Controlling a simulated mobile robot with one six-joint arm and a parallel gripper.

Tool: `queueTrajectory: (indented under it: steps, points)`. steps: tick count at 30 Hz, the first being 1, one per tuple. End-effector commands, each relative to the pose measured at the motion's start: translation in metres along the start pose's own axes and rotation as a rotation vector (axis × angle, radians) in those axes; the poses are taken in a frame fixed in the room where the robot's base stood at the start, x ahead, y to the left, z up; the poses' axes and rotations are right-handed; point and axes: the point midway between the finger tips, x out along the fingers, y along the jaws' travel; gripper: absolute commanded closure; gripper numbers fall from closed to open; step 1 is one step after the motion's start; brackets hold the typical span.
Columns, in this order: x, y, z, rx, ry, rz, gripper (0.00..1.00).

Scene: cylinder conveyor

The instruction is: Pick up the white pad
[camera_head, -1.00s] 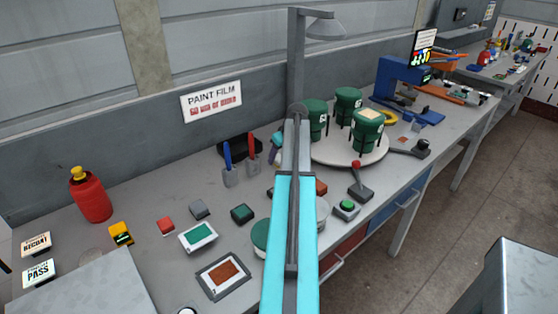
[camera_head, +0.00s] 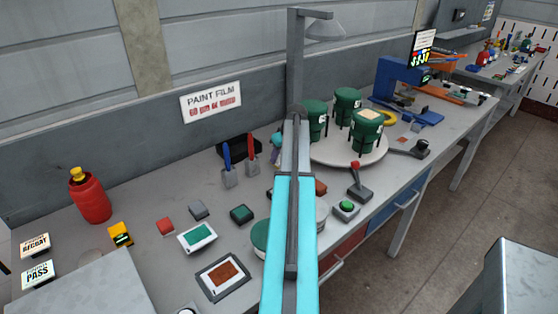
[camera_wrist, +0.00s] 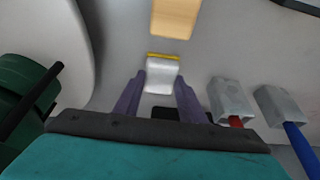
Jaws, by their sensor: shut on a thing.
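The white pad (camera_wrist: 161,74) is a small white block with a yellow strip along its far edge, in the middle of the wrist view. My gripper (camera_wrist: 160,78) has its two purple fingers on either side of the pad and is shut on it. In the head view my own arm hides the pad and most of the gripper. Only a small part of the gripper shows left of the arm, beside the dark tray. I cannot tell how far the pad is above the bench.
A round white turntable (camera_head: 345,154) with green cans (camera_head: 366,131) stands right. A tan block (camera_wrist: 174,18) lies beyond the pad.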

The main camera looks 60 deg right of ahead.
Motion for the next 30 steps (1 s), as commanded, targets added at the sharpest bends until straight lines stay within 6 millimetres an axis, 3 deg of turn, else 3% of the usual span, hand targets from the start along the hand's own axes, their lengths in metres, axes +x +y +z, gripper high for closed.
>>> queueTrajectory:
  steps: [11,30]
  points:
    - [-0.013,0.0,-0.006,0.0,0.001,0.001,0.85]
    - [-0.084,0.001,-0.035,0.0,0.0,0.0,0.85]
